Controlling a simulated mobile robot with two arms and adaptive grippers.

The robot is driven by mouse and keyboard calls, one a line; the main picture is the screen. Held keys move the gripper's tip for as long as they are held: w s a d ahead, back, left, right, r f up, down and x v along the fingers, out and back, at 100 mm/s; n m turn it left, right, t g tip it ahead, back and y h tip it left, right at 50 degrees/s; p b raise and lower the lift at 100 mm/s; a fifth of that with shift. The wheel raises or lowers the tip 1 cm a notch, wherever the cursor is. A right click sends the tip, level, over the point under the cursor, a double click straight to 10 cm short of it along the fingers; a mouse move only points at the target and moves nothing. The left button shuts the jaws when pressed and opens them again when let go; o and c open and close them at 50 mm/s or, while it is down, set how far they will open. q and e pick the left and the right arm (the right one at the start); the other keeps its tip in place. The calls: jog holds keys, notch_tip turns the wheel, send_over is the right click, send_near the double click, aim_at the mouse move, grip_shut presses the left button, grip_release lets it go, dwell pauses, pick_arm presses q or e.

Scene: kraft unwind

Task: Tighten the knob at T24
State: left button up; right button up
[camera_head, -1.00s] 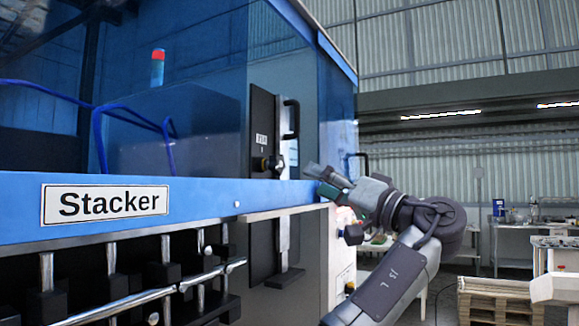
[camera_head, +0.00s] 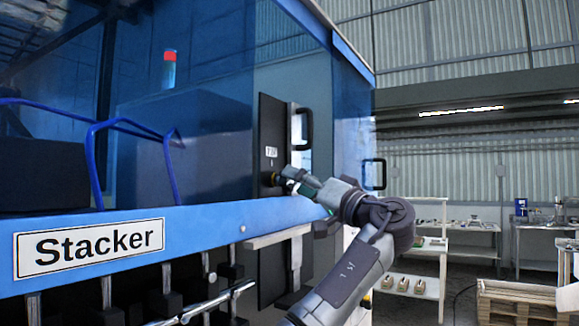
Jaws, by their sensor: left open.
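A dark panel (camera_head: 272,130) on the Stacker machine carries a small white label (camera_head: 271,152), too small to read surely. Below the label is a small dark knob (camera_head: 268,178), with a hint of yellow at its right side. My left gripper (camera_head: 284,177) is open, with its fingertips at the knob's right side. The fingers partly cover the knob, and I cannot tell whether they touch it. My right gripper is not in view.
A blue rail (camera_head: 200,223) with the Stacker sign (camera_head: 90,248) runs under the gripper. A black handle (camera_head: 302,128) stands just above it, and another handle (camera_head: 374,174) is on the side. Shelves and a wooden pallet (camera_head: 515,300) are at the right.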

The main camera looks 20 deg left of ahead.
aim_at(277, 179)
pick_arm(q)
jog(key=shift+p+x, duration=0.55)
jog(key=shift+x, duration=1.05)
jog(key=shift+d+r, duration=0.1)
jog(key=c, duration=0.9)
jog(key=shift+m+t+b, duration=0.3)
jog(key=shift+m+b, duration=0.2)
jog(key=shift+m, duration=0.1)
jog(key=shift+m+h, duration=0.4)
jog(key=o, duration=0.9)
